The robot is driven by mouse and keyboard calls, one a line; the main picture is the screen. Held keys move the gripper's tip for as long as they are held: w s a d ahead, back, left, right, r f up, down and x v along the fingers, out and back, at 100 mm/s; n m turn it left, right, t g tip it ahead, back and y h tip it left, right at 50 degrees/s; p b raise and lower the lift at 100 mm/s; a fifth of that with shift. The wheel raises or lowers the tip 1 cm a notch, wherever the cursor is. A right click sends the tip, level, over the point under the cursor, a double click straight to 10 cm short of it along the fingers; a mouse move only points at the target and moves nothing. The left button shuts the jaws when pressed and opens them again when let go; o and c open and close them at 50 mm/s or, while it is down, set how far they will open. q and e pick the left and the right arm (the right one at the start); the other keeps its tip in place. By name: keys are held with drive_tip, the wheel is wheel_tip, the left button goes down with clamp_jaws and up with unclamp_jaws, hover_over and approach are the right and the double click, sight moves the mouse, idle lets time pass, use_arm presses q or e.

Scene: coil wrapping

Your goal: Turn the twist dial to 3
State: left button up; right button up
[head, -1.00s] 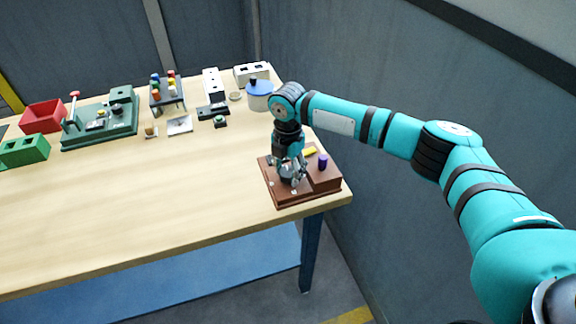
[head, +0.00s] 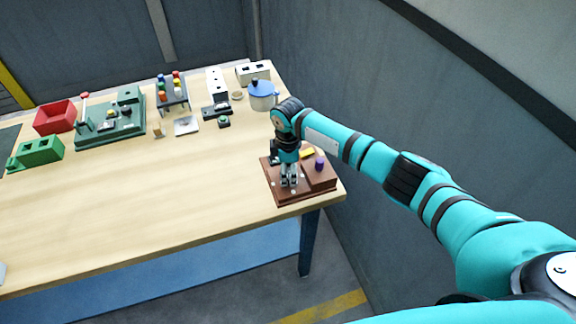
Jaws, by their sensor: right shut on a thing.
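A brown box-like device (head: 287,197) sits at the right front corner of the table. It carries a purple knob (head: 320,163) and a yellow part (head: 307,153) on its raised right side. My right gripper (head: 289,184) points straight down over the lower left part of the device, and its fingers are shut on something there. The fingers hide what they hold; the twist dial and its numbers cannot be made out. My left gripper is not in view.
A green fixture (head: 108,127), a red bin (head: 55,117), a green block (head: 41,150) and a rack of coloured pegs (head: 171,92) stand at the back left. A blue-lidded pot (head: 262,92) stands behind my arm. The table's front middle is clear.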

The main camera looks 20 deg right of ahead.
drive_tip(key=m+p, duration=0.2)
drive_tip(key=m, duration=0.1)
drive_tip(key=shift+r, duration=0.2)
drive_tip(key=shift+f+m+p, duration=0.1)
drive_tip(key=shift+m+p, duration=0.45)
drive_tip(key=shift+m, duration=0.75)
drive_tip(key=shift+w, duration=0.1)
drive_tip(key=o, duration=0.9)
wheel_tip(320, 180, up, 12)
